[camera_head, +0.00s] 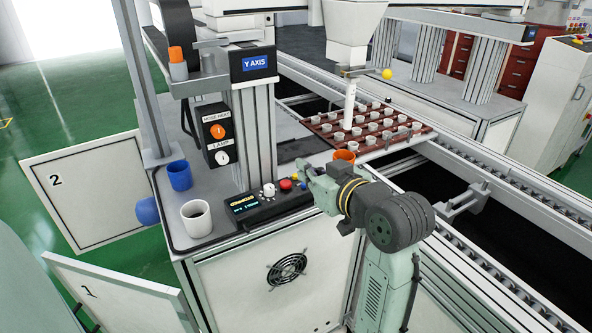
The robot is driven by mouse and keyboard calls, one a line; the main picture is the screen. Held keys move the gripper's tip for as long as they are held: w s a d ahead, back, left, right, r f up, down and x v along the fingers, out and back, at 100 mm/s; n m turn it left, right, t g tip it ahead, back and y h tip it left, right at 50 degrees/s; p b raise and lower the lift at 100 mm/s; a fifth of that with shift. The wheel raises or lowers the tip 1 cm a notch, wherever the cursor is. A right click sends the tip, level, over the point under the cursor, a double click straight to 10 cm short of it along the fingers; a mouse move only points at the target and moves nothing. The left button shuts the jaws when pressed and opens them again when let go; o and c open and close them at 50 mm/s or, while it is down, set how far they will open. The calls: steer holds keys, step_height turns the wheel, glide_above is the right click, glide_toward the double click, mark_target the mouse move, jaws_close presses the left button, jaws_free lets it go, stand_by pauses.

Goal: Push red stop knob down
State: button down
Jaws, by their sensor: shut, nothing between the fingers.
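The red stop knob (285,184) sits on top of a dark control panel (245,207) at the front of the machine table. It stands between a white knob (268,189) and small blue and yellow buttons. My gripper (304,170) is shut and empty, just right of the red knob and apparently a little above the panel. My arm comes in from the lower right. Whether the fingertips touch anything on the panel I cannot tell. The panel's right end is partly hidden behind my gripper.
A white cup (196,219) and a blue cup (179,175) stand left of the panel. An orange pot (344,157) is just behind my gripper. A red tray (322,125) of small pots lies behind. A Y AXIS column (257,120) rises behind the panel. Doors (92,190) hang open at left.

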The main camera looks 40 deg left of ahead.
steer(key=shift+v, duration=1.75)
steer(key=shift+s+r, duration=0.1)
steer(key=shift+r, duration=0.05)
